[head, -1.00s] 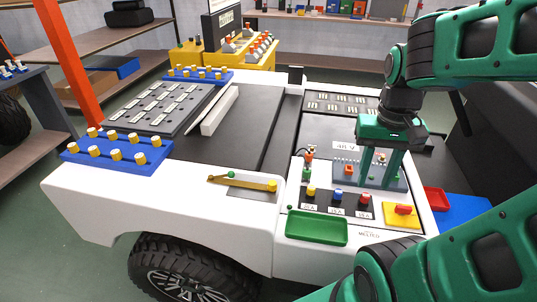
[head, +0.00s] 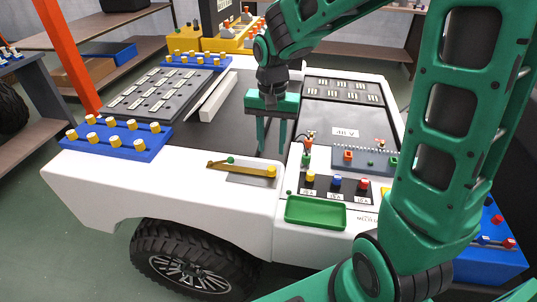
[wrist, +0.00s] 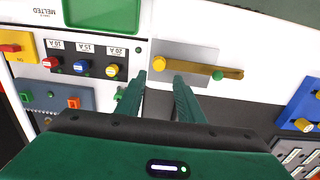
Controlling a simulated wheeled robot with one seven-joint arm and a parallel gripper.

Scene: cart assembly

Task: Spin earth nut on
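A brass strap (head: 245,166) lies on a grey plate on the cart's white front edge. It has a green knob (head: 231,160) near its left part and a yellow knob (head: 271,171) at its right end. In the wrist view, the yellow knob (wrist: 159,63) is just beyond the fingertips and the green knob (wrist: 218,75) is to the right. I cannot tell for sure which piece is the earth nut. My gripper (head: 271,150) points down above the dark deck behind the strap. Its fingers are apart, with nothing seen between them (wrist: 159,80).
Right of the strap are a green tray (head: 315,212), a black panel with yellow, blue and red knobs (head: 336,187) and a grey block (head: 362,160) with small parts. A blue rack (head: 118,140) with yellow knobs is at left. My arm hides the cart's right side.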

